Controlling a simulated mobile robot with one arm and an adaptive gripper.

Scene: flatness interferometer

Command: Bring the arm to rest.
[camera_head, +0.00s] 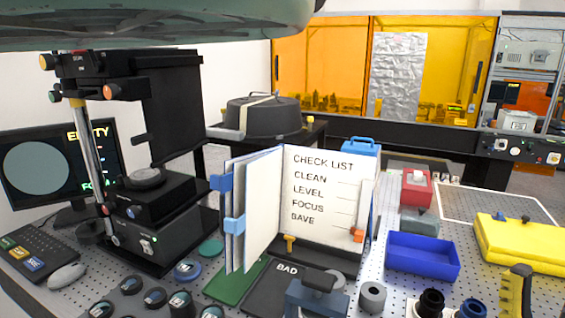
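My gripper is not in view. A large grey-green curved part, which looks like one of my own arm links, crosses the top left of the head view, close to the camera. The interferometer (165,95) stands at the left, black, with a dark round piece (146,178) on its stage. A monitor (45,165) beside it shows a grey disc and the partly hidden words "EMPTY" and "FO...". An open check list binder (325,200) stands upright mid-bench, listing clean, level, focus and save.
Several small round pieces lie at the front left near the keyboard (38,252) and mouse (67,276). A blue bin (423,262), a red box (416,188) and a yellow case (520,245) occupy the right. A grey-blue fixture (317,297) stands at the front. Orange screens close the back.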

